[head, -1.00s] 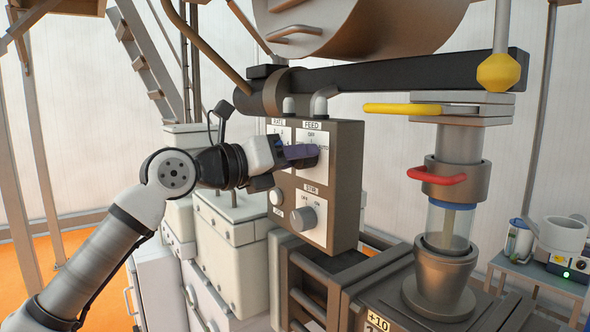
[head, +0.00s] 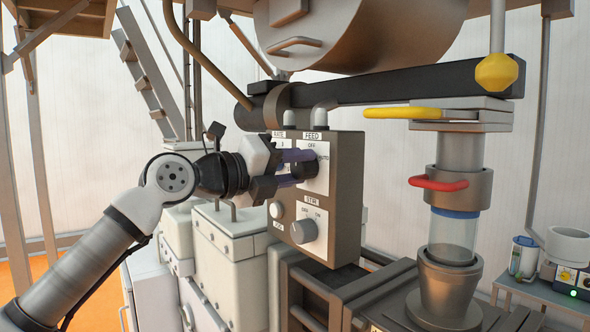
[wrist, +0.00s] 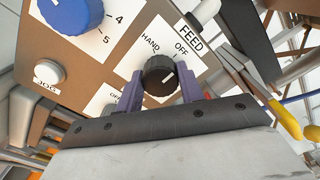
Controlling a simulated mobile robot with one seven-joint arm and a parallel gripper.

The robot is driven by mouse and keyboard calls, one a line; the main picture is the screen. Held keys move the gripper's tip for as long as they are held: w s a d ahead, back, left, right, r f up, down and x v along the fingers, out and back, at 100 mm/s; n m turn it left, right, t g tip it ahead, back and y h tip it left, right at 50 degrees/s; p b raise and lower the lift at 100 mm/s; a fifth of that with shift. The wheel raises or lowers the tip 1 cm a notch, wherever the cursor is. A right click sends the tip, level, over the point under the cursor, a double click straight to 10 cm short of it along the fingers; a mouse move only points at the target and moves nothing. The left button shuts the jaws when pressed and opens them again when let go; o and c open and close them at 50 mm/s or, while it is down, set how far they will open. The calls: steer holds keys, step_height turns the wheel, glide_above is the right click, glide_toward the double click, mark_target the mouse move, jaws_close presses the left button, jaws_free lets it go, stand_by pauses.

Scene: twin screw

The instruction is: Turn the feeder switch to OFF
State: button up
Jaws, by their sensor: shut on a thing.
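The feeder switch is a black round knob (head: 311,170) on the brown control panel (head: 347,190), below the FEED label. In the wrist view the knob (wrist: 159,72) sits between my two purple fingers, and HAND and OFF are printed beyond it. Its white mark points to the lower right there, away from the OFF print and toward the side where AUTO is printed in the head view. My gripper (head: 296,168) is shut on the knob, with one finger above and one below it in the head view. It also shows in the wrist view (wrist: 159,90).
A grey STIR knob (head: 303,231) and a JOG button (head: 276,210) are below on the panel. A blue knob (wrist: 72,12) is beside the switch. A yellow handle (head: 395,113) and red handle (head: 440,184) stand to the right.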

steer(key=o, duration=1)
steer(key=b+v, duration=0.4)
steer(key=v, duration=0.9)
steer(key=shift+s+a, duration=0.25)
steer(key=shift+a, duration=0.1)
